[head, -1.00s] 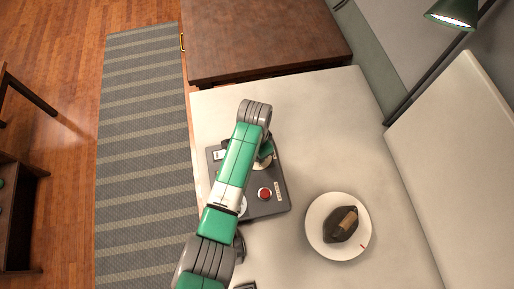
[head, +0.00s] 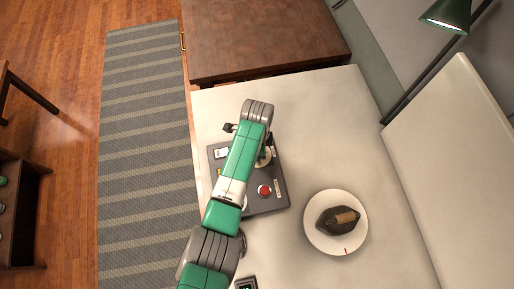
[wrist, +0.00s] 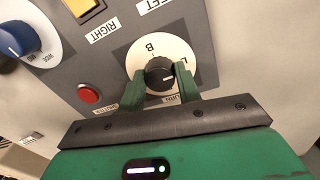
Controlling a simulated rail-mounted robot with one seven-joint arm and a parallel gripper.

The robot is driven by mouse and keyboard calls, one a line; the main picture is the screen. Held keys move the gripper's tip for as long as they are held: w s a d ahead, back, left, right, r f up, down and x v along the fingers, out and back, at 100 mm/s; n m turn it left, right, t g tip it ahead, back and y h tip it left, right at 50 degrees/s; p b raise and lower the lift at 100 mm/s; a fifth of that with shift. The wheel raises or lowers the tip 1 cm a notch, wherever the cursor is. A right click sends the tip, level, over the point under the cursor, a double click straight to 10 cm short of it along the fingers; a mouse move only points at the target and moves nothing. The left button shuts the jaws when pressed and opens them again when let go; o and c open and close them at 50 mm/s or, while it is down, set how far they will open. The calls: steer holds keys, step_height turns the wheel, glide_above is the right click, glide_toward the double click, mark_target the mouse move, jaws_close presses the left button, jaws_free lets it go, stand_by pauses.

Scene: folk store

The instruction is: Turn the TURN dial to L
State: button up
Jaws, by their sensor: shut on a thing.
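The black TURN dial (wrist: 159,73) sits on a white disc (wrist: 143,50) marked with the letters B and L. A pale line on the dial points toward the right, near the L side; its exact setting is hard to read. My gripper (wrist: 162,85) has its two green fingers closed on either side of the dial in the wrist view. In the head view my arm covers most of the dial, and part of the white disc (head: 264,160) shows beside it.
The grey panel (head: 270,206) also carries a red button (wrist: 89,93), a blue knob (wrist: 15,40) and a yellow switch (wrist: 80,5). A white plate (head: 322,241) with a dark object (head: 337,220) stands to the right. The table right of the panel is mostly clear.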

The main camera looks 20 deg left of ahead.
stand_by(0.4)
steer(key=o, duration=1)
steer(key=shift+c, duration=0.2)
steer(key=r, duration=0.4)
steer(key=r+p, duration=0.1)
steer(key=r, duration=0.3)
steer(key=shift+w, duration=0.2)
steer(key=shift+f, duration=0.1)
